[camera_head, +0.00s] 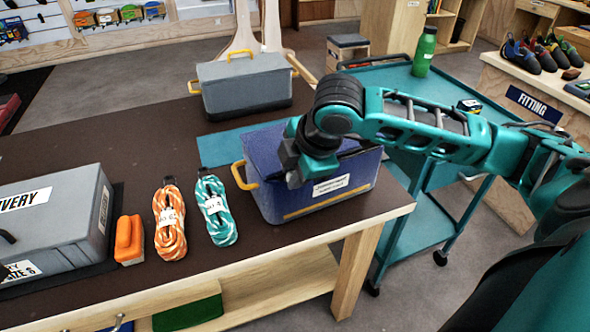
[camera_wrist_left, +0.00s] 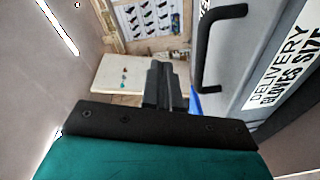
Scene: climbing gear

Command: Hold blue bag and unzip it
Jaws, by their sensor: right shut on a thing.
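The blue bag (camera_head: 262,199) is a box-shaped bag with yellow side handles, a white label and a yellow strip along its front. It stands on the brown table near the right edge. My right gripper (camera_head: 303,172) reaches over the bag's top front edge from the right and is shut on it. The fingertips and exact gripped part are hard to make out, and my arm hides part of the top. My left gripper (camera_wrist_left: 165,88) shows in the left wrist view with its fingers together and nothing visible between them.
On the brown table (camera_head: 110,147) are a grey delivery case (camera_head: 60,225), an orange block (camera_head: 128,240), orange rope (camera_head: 169,225), teal rope (camera_head: 215,210) and a grey bin (camera_head: 245,85). A teal cart (camera_head: 395,85) with a green bottle (camera_head: 424,52) stands right.

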